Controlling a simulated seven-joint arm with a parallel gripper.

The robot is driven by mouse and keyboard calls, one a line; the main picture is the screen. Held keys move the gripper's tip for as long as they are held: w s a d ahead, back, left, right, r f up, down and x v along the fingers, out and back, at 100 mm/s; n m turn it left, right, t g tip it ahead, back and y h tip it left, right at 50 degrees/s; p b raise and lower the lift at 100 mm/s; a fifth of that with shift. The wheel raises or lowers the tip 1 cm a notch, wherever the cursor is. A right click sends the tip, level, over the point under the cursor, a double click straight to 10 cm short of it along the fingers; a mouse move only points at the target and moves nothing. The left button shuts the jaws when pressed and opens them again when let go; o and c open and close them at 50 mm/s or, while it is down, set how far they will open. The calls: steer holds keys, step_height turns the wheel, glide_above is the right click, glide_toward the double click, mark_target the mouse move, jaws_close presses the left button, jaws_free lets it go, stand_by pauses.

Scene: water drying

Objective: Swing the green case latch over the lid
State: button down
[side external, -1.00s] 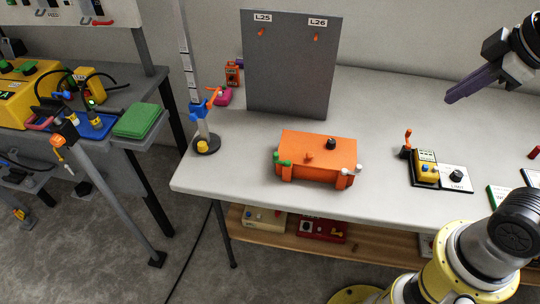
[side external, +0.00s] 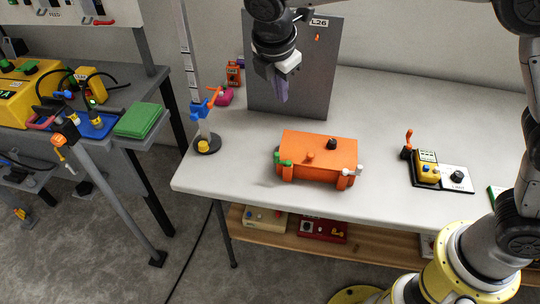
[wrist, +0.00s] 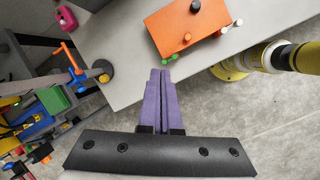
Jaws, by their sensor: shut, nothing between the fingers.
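The orange case (side external: 318,158) sits shut on the white bench. Its green latch (side external: 284,160) is at the case's left front edge, and a white latch (side external: 351,172) is at the right front edge. In the wrist view the case (wrist: 185,30) is near the top, with the green latch (wrist: 172,60) at its lower left corner. My gripper (side external: 281,97), with purple fingers, hangs above the bench, behind and above the case's left end, in front of the grey panel. In the wrist view its fingers (wrist: 160,75) are shut together and empty, apart from the latch.
The grey panel (side external: 300,90) stands upright behind the case. A stand with a blue clamp (side external: 203,112) is to the left. A yellow and black switch box (side external: 427,168) lies to the right. Bare bench surrounds the case.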

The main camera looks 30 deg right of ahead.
steer(key=s+a+f+n+g+h, duration=0.1)
steer(key=s+a+f+n, duration=0.1)
steer(key=a+f, duration=0.7)
steer(key=shift+f+n, duration=0.3)
steer(key=shift+f, duration=0.5)
steer(key=w+d+f, duration=0.3)
steer(key=d+f, duration=0.4)
steer(key=f, duration=0.2)
steer(key=shift+f, duration=0.15)
